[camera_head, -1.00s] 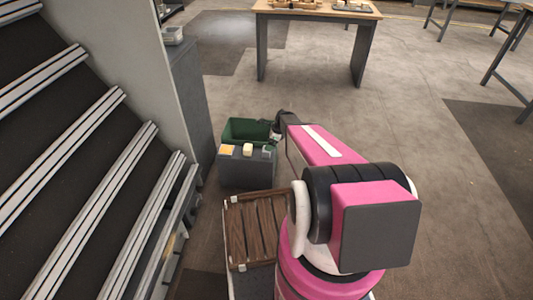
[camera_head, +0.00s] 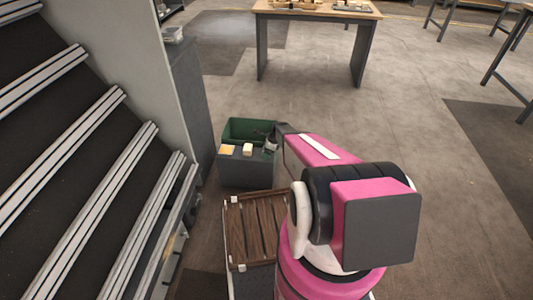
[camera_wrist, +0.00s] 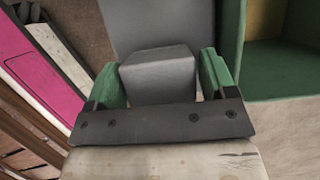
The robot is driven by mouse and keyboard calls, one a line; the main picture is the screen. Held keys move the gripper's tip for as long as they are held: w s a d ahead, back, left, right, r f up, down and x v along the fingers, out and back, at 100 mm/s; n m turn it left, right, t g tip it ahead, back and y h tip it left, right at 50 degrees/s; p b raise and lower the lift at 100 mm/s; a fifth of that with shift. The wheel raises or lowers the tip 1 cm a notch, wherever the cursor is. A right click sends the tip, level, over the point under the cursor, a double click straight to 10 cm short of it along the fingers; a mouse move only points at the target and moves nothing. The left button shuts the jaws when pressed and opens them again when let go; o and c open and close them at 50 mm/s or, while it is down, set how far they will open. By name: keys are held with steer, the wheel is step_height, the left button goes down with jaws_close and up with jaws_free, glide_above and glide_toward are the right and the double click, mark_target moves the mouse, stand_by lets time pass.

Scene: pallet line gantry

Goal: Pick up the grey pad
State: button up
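The grey pad (camera_wrist: 158,75) is a block with a paler grey top. In the wrist view it sits between the two green fingers of my gripper (camera_wrist: 163,82), on a grey surface. The fingers are spread to either side of it, with a thin gap showing at the right finger; contact at the left finger is hard to judge. In the head view my gripper (camera_head: 270,144) is at the right end of the dark grey stand (camera_head: 245,172) and hides the pad there.
A yellow-orange piece (camera_head: 227,149) and a cream block (camera_head: 248,149) lie on the same stand. A green bin (camera_head: 238,124) stands right behind it. A brown slatted pallet (camera_head: 252,225) is in front. A tall rack (camera_head: 90,180) borders the left; open floor lies to the right.

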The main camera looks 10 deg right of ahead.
steer(key=c, duration=0.7)
steer(key=shift+o, duration=0.2)
steer(key=shift+r, duration=0.45)
steer(key=r, duration=0.4)
steer(key=shift+s+a, duration=0.3)
steer(key=s+a+r, duration=0.5)
steer(key=a+r, duration=0.1)
steer(key=a, duration=0.3)
steer(key=shift+s+a, duration=0.2)
steer(key=shift+o, duration=0.8)
steer(key=shift+r, duration=0.1)
